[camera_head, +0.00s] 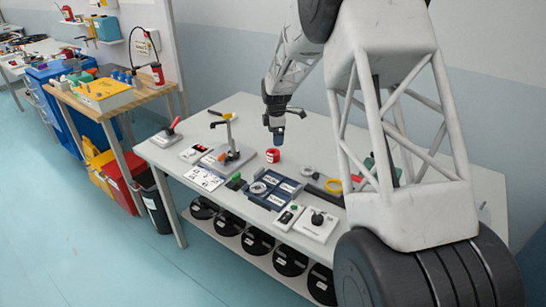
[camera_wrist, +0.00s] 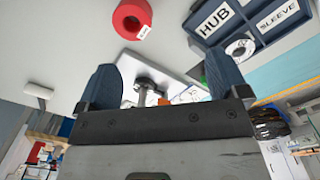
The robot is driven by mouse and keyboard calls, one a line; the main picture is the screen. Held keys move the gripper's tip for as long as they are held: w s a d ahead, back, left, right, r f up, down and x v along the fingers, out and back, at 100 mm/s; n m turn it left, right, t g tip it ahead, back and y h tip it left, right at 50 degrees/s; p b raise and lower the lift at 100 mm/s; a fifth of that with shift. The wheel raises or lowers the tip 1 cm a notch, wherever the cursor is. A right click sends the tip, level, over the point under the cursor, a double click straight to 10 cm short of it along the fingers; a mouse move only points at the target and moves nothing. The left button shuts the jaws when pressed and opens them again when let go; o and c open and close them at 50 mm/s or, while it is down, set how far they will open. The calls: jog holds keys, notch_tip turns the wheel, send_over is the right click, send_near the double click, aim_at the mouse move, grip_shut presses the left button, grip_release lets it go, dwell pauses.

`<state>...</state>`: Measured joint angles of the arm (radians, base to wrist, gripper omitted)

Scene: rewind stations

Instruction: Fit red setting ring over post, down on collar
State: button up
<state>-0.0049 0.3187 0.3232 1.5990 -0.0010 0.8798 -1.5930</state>
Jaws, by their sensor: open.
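The red setting ring (camera_head: 273,155) stands on the white table, with a small white label on its side. It also shows at the top of the wrist view (camera_wrist: 124,10). My gripper (camera_head: 277,137) hangs just above the ring in the head view, apart from it. In the wrist view its two blue fingers (camera_wrist: 161,82) are spread, with nothing held between them. A grey upright post (camera_head: 229,138) stands on a flat base plate (camera_head: 213,163) to the left of the ring. I cannot make out the collar clearly.
A dark blue tray (camera_wrist: 205,26) with HUB and SLEEVE labels lies near the ring. A yellow ring (camera_head: 333,186) and a joystick box (camera_head: 315,224) lie to the right. A red-handled lever (camera_head: 172,127) is at the left. The table behind the ring is mostly clear.

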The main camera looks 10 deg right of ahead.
jog(key=n, duration=0.2)
send_over(273, 156)
jog(key=w, duration=0.2)
notch_tip(273, 156, down, 6)
jog(key=r, duration=0.1)
jog(key=shift+w+d+f, duration=0.2)
jog(key=shift+d+f, duration=0.05)
jog(key=shift+f, duration=0.1)
jog(key=shift+f, duration=1.15)
jog(key=shift+f, duration=0.15)
jog(key=shift+w+a+f, duration=0.1)
jog(key=shift+f, duration=1.15)
jog(key=shift+w+a+f, duration=0.1)
jog(key=shift+f, duration=1.15)
jog(key=c, duration=1)
